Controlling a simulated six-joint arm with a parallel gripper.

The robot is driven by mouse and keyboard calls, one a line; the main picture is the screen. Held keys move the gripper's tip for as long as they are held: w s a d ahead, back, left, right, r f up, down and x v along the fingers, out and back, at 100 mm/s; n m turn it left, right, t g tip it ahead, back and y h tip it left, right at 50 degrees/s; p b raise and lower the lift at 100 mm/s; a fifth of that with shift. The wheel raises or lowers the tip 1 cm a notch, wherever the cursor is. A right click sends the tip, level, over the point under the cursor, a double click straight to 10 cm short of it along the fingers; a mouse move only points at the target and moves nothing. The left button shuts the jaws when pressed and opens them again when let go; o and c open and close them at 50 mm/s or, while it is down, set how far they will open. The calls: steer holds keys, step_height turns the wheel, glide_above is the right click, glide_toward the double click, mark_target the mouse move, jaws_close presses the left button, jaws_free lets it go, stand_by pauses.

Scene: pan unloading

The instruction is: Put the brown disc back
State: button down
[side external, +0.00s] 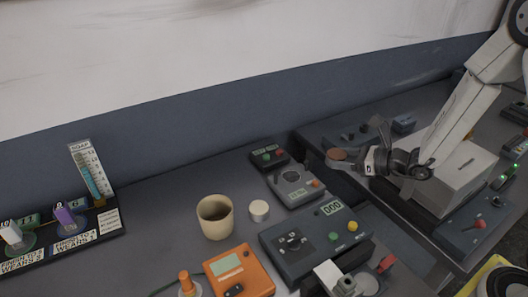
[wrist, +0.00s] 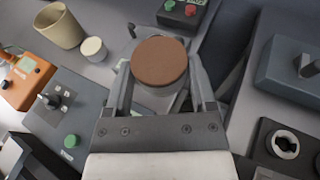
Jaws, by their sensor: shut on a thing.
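The brown disc (side external: 337,155) has a flat, round brown top and a paler side. My gripper (side external: 347,160) is shut on it and holds it in the air. In the wrist view the brown disc (wrist: 159,62) sits between the two fingers of my gripper (wrist: 162,75), top towards the camera. A grey device with an orange button (side external: 295,185) lies to its left in the side view. In the wrist view the disc and fingers hide most of that device.
A beige cup (side external: 215,217) and a cream round block (side external: 259,210) stand on the left bench. A dark gap separates the benches. A rack (side external: 70,236) stands far left.

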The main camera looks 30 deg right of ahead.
mark_target(338, 151)
steer(key=shift+r, duration=0.1)
steer(key=r, duration=0.3)
steer(key=w+r+m+h, duration=0.1)
steer(key=r, duration=0.2)
steer(key=w+r+m+t+h, duration=0.1)
steer(key=r, duration=0.1)
steer(key=shift+r, duration=0.4)
steer(key=shift+r+h, duration=0.4)
steer(key=shift+r, duration=0.25)
steer(key=shift+w, duration=0.1)
stand_by(0.4)
steer(key=shift+w+a+f+n+g+y, duration=0.1)
steer(key=shift+w+a+n+g+y, duration=0.05)
steer(key=shift+a+n+y, duration=0.35)
steer(key=shift+w+a+n+g+y, duration=0.15)
steer(key=shift+n+y, duration=0.15)
steer(key=shift+y, duration=0.3)
steer(key=shift+a+f+n+g+y, duration=0.2)
steer(key=shift+a+n+g+y, duration=0.35)
steer(key=shift+y, duration=0.25)
steer(key=s+a+f+n+g+y, duration=0.2)
steer(key=s+f+n+g+y, duration=0.3)
steer(key=n+g, duration=0.4)
steer(key=shift+s+y, duration=0.7)
steer(key=shift+s, duration=0.15)
